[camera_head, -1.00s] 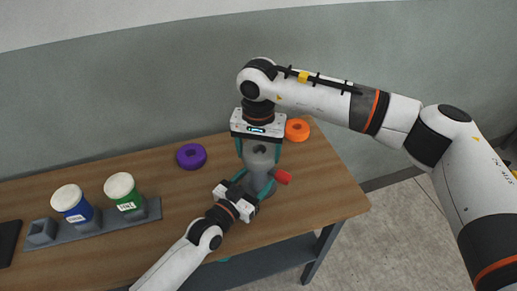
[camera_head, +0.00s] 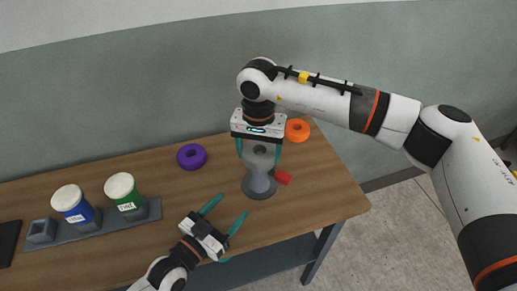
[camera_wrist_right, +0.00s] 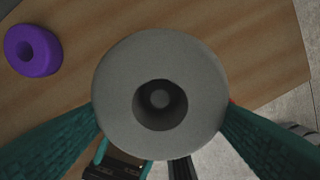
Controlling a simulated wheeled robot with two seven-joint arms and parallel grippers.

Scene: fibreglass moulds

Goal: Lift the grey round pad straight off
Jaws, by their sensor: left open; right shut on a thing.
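The grey round pad (camera_head: 260,158) sits at the top of a grey stand (camera_head: 259,183) near the table's right part. In the right wrist view the pad (camera_wrist_right: 113,90) is a thick ring with a dark central hole, and a lighter round post end shows inside it. My right gripper (camera_head: 259,152) points down from above and is shut on the pad, one teal finger on each side. I cannot tell whether the pad is clear of the stand. My left gripper (camera_head: 231,207) is open and empty, in front and left of the stand, apart from it.
A purple ring (camera_head: 191,156) lies left of the stand and an orange ring (camera_head: 297,130) behind it on the right. A red piece (camera_head: 283,177) is beside the stand. Two labelled tubs (camera_head: 73,204) (camera_head: 123,191) stand in a grey rack (camera_head: 152,210) at left.

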